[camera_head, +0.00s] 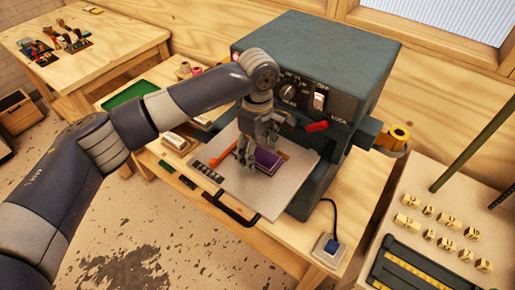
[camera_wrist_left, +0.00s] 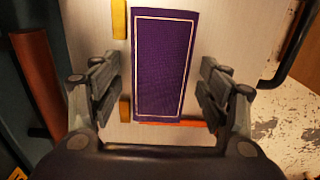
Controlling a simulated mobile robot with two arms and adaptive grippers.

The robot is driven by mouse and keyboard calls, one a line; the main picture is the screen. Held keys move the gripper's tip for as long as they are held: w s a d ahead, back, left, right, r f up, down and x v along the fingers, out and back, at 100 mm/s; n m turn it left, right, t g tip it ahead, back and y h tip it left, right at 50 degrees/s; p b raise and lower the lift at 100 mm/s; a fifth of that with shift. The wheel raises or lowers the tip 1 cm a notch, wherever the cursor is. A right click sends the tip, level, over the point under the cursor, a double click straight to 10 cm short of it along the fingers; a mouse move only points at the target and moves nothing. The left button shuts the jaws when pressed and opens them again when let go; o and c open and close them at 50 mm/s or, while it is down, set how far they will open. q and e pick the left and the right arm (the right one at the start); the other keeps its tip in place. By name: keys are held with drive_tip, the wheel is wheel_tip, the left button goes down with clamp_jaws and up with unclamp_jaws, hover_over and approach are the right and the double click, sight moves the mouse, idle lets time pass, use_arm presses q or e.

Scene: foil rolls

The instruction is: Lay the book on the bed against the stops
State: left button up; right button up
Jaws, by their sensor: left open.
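The purple book (camera_head: 268,161), with a pale border line on its cover, lies flat on the light grey bed (camera_head: 265,198) of the press. In the left wrist view the book (camera_wrist_left: 163,65) is between my open fingers, with a gap on each side. Two brass stops, an upper one (camera_wrist_left: 119,18) and a lower one (camera_wrist_left: 125,108), stand along its left edge. An orange-red strip (camera_wrist_left: 187,123) runs along its bottom edge. Whether the book touches them I cannot tell. My left gripper (camera_head: 258,150) is over the book, open and empty. My right gripper is out of view.
The dark green press (camera_head: 315,60) stands behind the bed, with a red handle (camera_head: 317,126) close to my gripper. A gold foil roll (camera_head: 396,134) sticks out at its right. A black bar handle (camera_head: 238,212) is at the bed's front. A side table (camera_head: 415,185) holds several small blocks.

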sight(258, 153)
use_arm(q)
wheel_tip(258, 153, up, 12)
drive_tip(key=b, duration=0.4)
idle(0.4)
